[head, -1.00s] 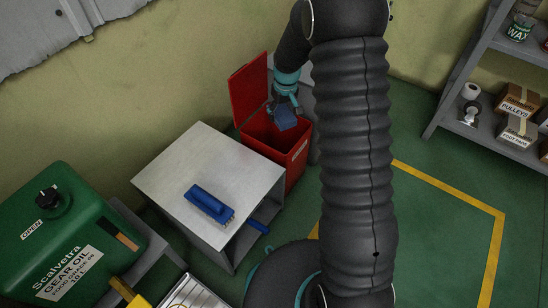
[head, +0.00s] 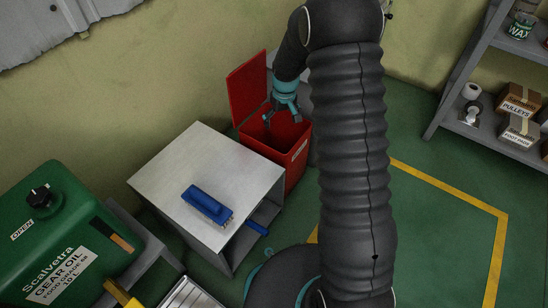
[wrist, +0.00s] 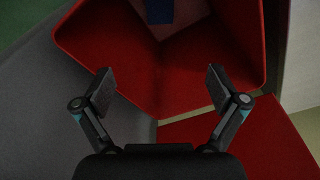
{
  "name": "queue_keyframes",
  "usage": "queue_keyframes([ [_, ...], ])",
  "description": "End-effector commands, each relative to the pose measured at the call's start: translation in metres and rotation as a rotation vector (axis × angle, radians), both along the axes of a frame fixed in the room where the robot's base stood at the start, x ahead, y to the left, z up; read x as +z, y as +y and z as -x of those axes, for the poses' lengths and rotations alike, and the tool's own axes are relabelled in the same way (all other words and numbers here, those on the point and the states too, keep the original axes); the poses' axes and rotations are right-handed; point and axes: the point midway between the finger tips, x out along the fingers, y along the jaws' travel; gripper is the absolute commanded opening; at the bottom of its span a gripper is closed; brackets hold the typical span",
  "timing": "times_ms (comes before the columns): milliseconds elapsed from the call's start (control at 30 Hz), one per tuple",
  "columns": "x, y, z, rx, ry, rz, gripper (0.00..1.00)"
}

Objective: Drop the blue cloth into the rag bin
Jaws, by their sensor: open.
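The red rag bin (head: 270,158) stands against the wall with its lid tilted up and back. My gripper (head: 281,114) is over the bin's mouth with its fingers apart and nothing between them. In the wrist view my gripper (wrist: 160,92) is open and empty above the bin's rim (wrist: 258,60). A blue patch, the blue cloth (wrist: 159,10), shows down inside the bin at the top edge of the wrist view, mostly cut off. In the head view the cloth is hidden by the bin's walls.
A grey table (head: 160,172) with a blue brush (head: 207,205) on it stands left of the bin. A green oil can (head: 60,235) is at the lower left. Shelves (head: 480,100) stand at the right. The floor between bin and shelves is clear.

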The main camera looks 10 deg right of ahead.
Motion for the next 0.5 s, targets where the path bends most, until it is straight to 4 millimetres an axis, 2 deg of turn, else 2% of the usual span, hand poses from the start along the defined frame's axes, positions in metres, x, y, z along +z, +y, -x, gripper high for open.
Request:
queue_keyframes([
  [233, 0.011, 0.000, 0.001, 0.000, -0.001, 0.000, 0.96],
  [500, 0.061, -0.002, 0.006, -0.001, -0.004, 0.000, 0.96],
])
